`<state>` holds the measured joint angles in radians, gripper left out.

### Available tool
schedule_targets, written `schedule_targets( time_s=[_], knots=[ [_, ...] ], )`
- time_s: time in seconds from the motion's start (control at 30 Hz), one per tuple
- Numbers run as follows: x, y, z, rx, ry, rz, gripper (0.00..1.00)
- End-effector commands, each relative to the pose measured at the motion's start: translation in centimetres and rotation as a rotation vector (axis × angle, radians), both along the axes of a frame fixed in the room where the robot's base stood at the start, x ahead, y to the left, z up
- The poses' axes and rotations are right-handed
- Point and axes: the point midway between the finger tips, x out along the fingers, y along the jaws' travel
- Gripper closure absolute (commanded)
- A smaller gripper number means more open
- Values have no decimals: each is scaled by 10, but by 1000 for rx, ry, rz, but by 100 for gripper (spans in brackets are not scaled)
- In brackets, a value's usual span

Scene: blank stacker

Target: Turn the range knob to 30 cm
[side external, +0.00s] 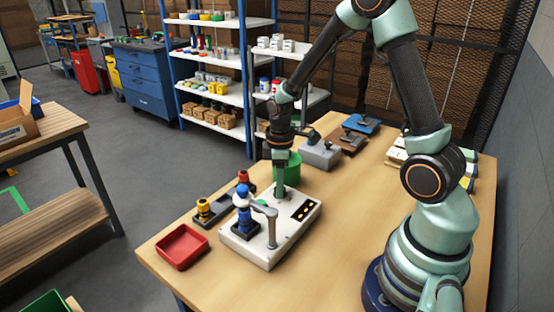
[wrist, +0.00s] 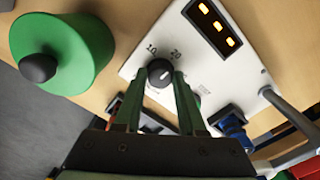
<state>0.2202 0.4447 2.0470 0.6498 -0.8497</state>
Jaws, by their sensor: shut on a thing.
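The range knob (wrist: 160,72) is small, round and black with a short white mark, on the white panel of a box (side external: 262,252). Printed labels 10 (wrist: 151,48) and 20 (wrist: 176,54) show beside it in the wrist view. No 30 label is readable there, and I cannot tell exactly which value the mark points to. My gripper (wrist: 160,80) points down at the panel, with its two green fingers shut on the knob from either side. In the side view, my gripper (side external: 280,190) hides the knob.
The box carries an amber-lit display (side external: 302,210), a blue part (side external: 243,215) and a grey bent post (side external: 270,225). A green cylinder (wrist: 65,50) stands close by. A red tray (side external: 182,246) and a dark fixture (side external: 215,208) sit to the left. The right table front is clear.

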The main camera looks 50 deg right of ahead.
Motion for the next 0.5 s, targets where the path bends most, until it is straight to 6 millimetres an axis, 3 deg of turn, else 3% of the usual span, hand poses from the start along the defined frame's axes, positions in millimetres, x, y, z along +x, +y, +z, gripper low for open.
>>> schedule_targets(
  time_s=[0.5],
  knots=[
    [0, 0, 1, 0, 0, -367, 100]
  ],
)
